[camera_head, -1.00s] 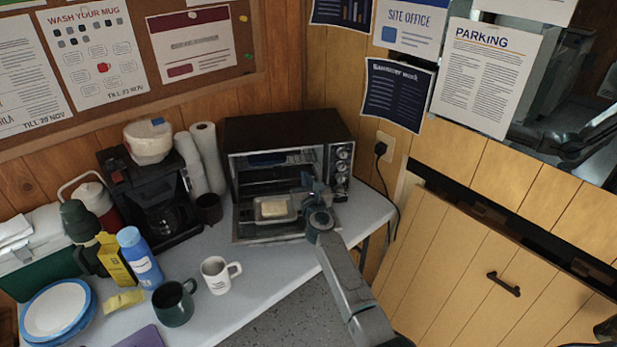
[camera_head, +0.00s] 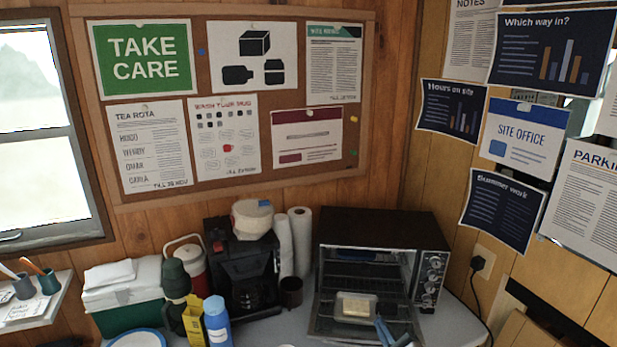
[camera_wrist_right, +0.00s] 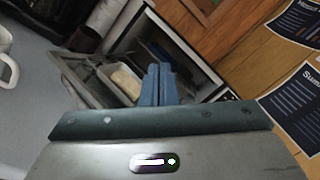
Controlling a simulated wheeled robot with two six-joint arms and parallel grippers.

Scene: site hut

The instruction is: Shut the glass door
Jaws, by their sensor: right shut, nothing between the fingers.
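The glass door (camera_head: 323,322) belongs to the black toaster oven (camera_head: 378,224) on the counter. It is folded down open, its pane lying about flat in front of the oven mouth. The door also shows in the right wrist view (camera_wrist_right: 78,78), to the left of my fingers. A clear dish with a pale block of food (camera_head: 356,306) sits at the oven mouth; I cannot tell whether the door bears it. My right gripper (camera_head: 391,334) is shut and empty, low in front of the door's right part; its blue fingertips show in the right wrist view (camera_wrist_right: 157,83). My left gripper is out of view.
A coffee maker (camera_head: 243,268), paper rolls (camera_head: 300,242) and a dark mug (camera_head: 291,291) stand left of the oven. A blue bottle (camera_head: 217,322) and a cool box (camera_head: 122,298) are further left. A plugged cord (camera_head: 477,264) hangs on the right wall.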

